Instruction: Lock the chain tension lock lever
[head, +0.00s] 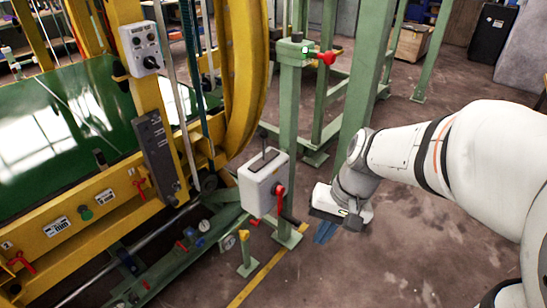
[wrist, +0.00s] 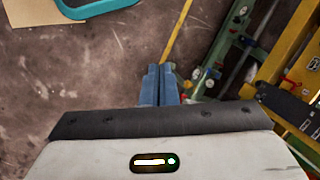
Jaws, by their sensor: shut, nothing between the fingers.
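My gripper (head: 325,232) points down over the floor, right of the grey-white box, with its blue fingers shut and empty. The fingers also show in the wrist view (wrist: 158,84), closed together above bare floor. Several red levers are in view, and I cannot tell which is the chain tension lock lever. One red lever (head: 279,198) is on the right side of the box, left of my gripper and apart from it. Another red lever (head: 22,262) is on the yellow frame at the lower left, and a small red one (head: 139,186) is near its right end.
Low green machinery (head: 170,262) lies at the lower left. A teal curved object (wrist: 97,11) is at the wrist view's top. Floor below my gripper is clear.

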